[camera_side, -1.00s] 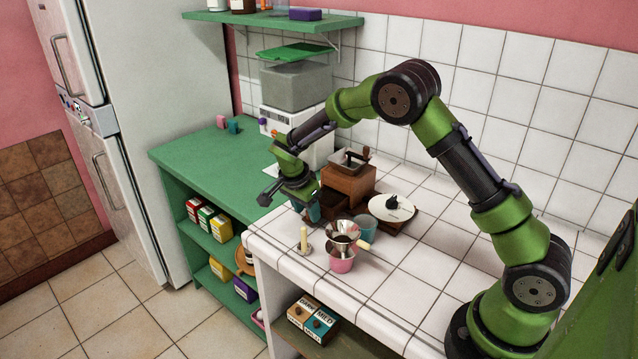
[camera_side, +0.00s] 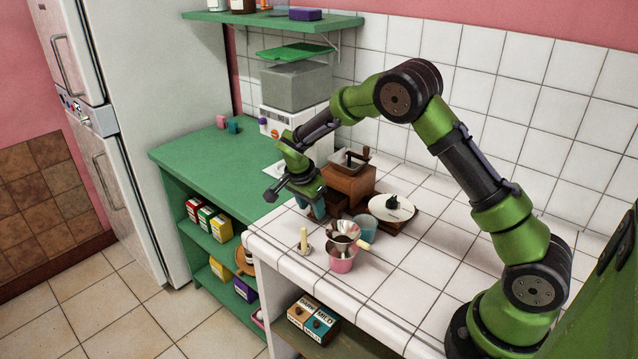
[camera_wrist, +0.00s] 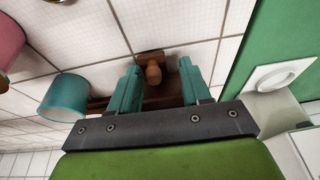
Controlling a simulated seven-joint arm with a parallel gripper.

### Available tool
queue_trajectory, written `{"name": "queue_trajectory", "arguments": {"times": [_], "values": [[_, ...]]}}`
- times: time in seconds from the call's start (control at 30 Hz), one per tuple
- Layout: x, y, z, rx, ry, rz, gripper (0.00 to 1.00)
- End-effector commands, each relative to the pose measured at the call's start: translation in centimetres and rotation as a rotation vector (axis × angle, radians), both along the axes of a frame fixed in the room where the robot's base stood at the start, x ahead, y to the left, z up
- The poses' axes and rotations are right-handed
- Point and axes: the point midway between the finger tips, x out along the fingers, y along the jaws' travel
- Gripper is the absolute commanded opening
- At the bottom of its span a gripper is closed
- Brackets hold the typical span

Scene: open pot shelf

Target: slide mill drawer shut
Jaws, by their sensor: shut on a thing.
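The brown wooden mill (camera_side: 348,184) with a crank on top stands on the white tiled counter in the side view. My gripper (camera_side: 318,212) is at its front left, low over the tiles. In the wrist view, the teal fingers of my gripper (camera_wrist: 159,68) stand on either side of the mill drawer (camera_wrist: 144,59), whose round wooden knob (camera_wrist: 153,74) shows between them. My gripper is shut on the drawer. My wrist and fingers hide most of the drawer in the side view, so how far it stands out is hard to tell.
The green counter (camera_side: 200,160) to the left is lower and mostly clear.

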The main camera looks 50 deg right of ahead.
Motion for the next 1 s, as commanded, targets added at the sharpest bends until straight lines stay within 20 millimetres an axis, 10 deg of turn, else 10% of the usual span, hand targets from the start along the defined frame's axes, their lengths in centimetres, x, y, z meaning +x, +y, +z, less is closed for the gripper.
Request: {"name": "queue_trajectory", "arguments": {"times": [1.0], "values": [[-0.8,-4.1,-1.9,0.011,0.033,0.003,0.35]]}}
